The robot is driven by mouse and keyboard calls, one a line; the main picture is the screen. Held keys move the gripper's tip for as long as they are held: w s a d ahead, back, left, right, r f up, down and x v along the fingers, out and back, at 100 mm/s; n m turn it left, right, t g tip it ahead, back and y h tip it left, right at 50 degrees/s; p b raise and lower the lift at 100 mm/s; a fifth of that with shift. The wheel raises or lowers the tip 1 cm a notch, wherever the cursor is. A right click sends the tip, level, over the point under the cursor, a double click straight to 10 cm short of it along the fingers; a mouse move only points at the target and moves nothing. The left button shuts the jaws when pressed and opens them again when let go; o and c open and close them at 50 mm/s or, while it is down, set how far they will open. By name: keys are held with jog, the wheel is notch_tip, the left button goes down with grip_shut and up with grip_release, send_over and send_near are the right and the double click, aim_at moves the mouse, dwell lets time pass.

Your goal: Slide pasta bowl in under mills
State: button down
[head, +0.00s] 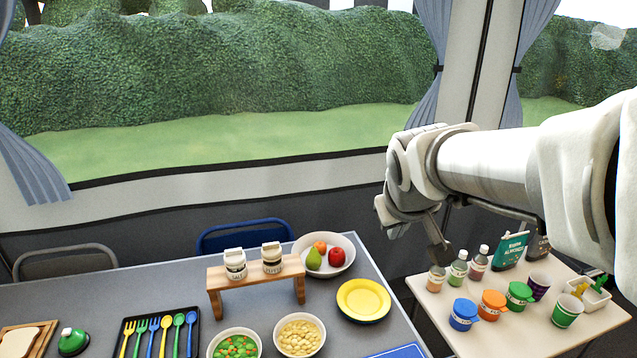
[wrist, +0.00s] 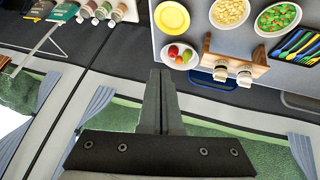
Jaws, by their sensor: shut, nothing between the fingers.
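The pasta bowl (head: 301,355), a white bowl of pale shell-like pasta, stands on the grey table in front of a small wooden riser (head: 287,272). It also shows upside down in the wrist view (wrist: 230,24). Two mills, a left one (head: 235,265) and a right one (head: 271,258), stand on top of the riser. The space under the riser looks empty. My gripper (head: 441,256) is shut and empty, raised right of the table near the side table. Its closed fingers show in the wrist view (wrist: 159,76), apart from everything.
A bowl of peas and carrots (head: 234,333) stands left of the pasta. A fruit bowl (head: 345,268) is right behind the riser, with a yellow plate (head: 363,299) to the right. A cutlery tray (head: 191,342) is left. Bottles and lidded cups crowd the side table (head: 468,341).

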jog(key=w+a+f+n+g+y+b, duration=0.1)
jog(key=f+b, duration=0.4)
jog(key=f, duration=1)
jog(key=w+a+f+n+g+y+b, duration=0.1)
jog(key=a+f+b, duration=0.4)
jog(key=f, duration=1)
jog(key=w+a+f+n+g+y+b, duration=0.1)
jog(key=f+n+b, duration=0.4)
jog(key=f, duration=1)
jog(key=shift+w+a+f+g+y+b, duration=0.15)
jog(key=shift+a+g+y+b, duration=0.2)
jog(key=shift+a, duration=0.3)
jog(key=shift+w+a+f+g+y+b, duration=0.1)
jog(key=shift+a+g+b, duration=0.05)
jog(key=shift+a+g, duration=0.4)
jog(key=shift+w+a+r, duration=0.2)
jog(key=shift+w+a, duration=0.25)
jog(key=shift+a, duration=0.05)
jog(key=shift+w+a+r, duration=0.15)
jog(key=shift+w+a, duration=0.3)
jog(key=shift+a, duration=0.05)
jog(key=shift+w+a+r, duration=0.1)
jog(key=shift+w+a, duration=0.35)
